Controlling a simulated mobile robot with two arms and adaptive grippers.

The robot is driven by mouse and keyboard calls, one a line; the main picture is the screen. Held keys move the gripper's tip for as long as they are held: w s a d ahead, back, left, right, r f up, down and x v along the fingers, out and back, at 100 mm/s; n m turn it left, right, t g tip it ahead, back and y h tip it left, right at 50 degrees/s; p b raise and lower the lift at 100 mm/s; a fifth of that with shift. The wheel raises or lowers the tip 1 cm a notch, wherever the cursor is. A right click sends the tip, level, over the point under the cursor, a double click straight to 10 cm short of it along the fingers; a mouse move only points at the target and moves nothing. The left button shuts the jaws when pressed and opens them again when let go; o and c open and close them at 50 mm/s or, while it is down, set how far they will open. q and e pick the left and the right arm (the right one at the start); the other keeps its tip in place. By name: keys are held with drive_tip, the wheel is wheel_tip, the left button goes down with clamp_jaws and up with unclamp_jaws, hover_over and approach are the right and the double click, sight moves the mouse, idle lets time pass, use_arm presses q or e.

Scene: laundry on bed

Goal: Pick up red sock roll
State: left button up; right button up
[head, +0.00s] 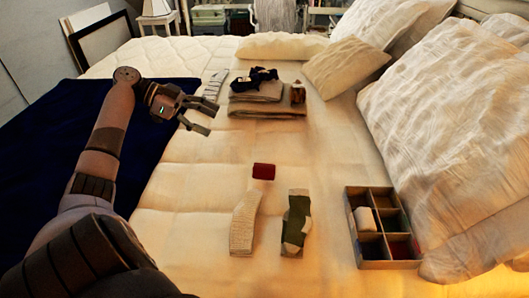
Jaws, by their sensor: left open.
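A small red roll (264,171), which looks like the red sock roll, lies on the cream bedspread near the middle of the head view. It is just above a flat pale sock (244,222). My left gripper (209,119) is open and empty. It is above the bed, up and to the left of the red roll and apart from it. My right gripper is not in view.
A green-and-white sock (297,221) lies beside the pale one. A divided box (354,232) at the right holds a white roll and dark items. Folded towels (267,112) with a dark bundle (255,78) lie farther back. Pillows (450,120) fill the right; a navy blanket (45,160) covers the left.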

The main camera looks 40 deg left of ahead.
use_arm(q)
wheel_tip(320, 180, down, 10)
drive_tip(key=b, duration=0.9)
approach(264, 169)
drive_tip(key=w+f, duration=0.1)
drive_tip(key=w+d+f, duration=0.1)
drive_tip(key=f, duration=0.1)
drive_tip(key=w+d+f, duration=0.1)
drive_tip(key=w, duration=0.1)
drive_tip(key=shift+d+f, duration=0.2)
drive_tip(key=shift+f, duration=0.1)
drive_tip(key=b+x, duration=0.1)
drive_tip(key=x, duration=0.3)
drive_tip(key=shift+w+d, duration=0.25)
drive_tip(key=shift+w, duration=0.15)
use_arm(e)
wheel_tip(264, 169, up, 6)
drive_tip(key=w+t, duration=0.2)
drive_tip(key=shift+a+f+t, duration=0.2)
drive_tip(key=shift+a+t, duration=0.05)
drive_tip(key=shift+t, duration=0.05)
use_arm(q)
drive_tip(key=shift+c, duration=0.3)
drive_tip(key=c, duration=0.9)
